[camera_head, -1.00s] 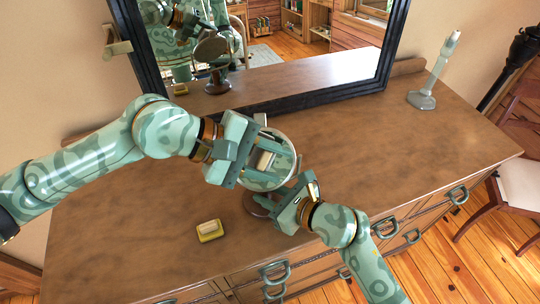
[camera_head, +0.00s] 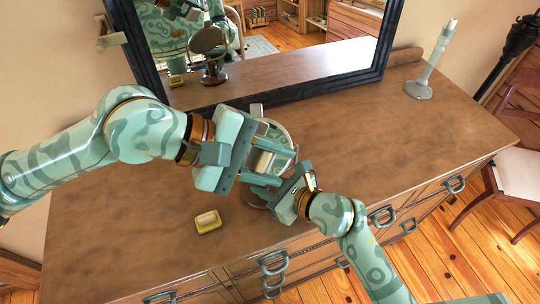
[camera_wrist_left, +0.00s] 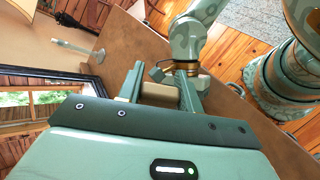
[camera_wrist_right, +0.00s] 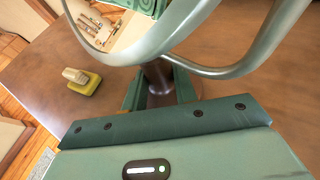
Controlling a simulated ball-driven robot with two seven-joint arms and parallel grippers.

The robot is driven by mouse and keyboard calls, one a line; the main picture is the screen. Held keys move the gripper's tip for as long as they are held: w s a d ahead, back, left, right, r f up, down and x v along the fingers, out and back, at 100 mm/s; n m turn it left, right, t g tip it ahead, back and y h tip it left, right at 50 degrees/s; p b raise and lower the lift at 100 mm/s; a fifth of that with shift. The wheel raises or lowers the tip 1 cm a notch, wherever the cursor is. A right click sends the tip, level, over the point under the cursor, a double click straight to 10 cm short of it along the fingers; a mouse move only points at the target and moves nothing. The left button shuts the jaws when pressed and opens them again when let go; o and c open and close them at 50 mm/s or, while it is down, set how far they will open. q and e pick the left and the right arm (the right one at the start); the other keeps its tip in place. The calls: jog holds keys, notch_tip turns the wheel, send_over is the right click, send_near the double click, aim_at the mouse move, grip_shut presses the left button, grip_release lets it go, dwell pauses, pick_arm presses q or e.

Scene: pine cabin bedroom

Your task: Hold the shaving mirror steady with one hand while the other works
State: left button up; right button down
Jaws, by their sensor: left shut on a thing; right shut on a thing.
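The round shaving mirror (camera_head: 281,138) stands near the dresser's front, its face tilted upward. In the right wrist view its metal rim (camera_wrist_right: 150,48) and dark stem (camera_wrist_right: 158,76) show. My right gripper (camera_head: 284,191) is shut on the stem below the disc. My left gripper (camera_head: 268,168) is over the mirror's face, shut on a pale block (camera_head: 264,160). The block also shows between the fingers in the left wrist view (camera_wrist_left: 160,92). I cannot tell whether it touches the glass. The mirror's foot is mostly hidden by my grippers.
A yellow dish (camera_head: 209,227) with a pale bar lies on the dresser (camera_head: 360,140), left of the mirror. A large black-framed mirror (camera_head: 270,103) stands behind. A grey stand (camera_head: 418,90) is at the back right.

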jog(key=shift+f, duration=0.1)
jog(key=c, duration=1)
grip_release()
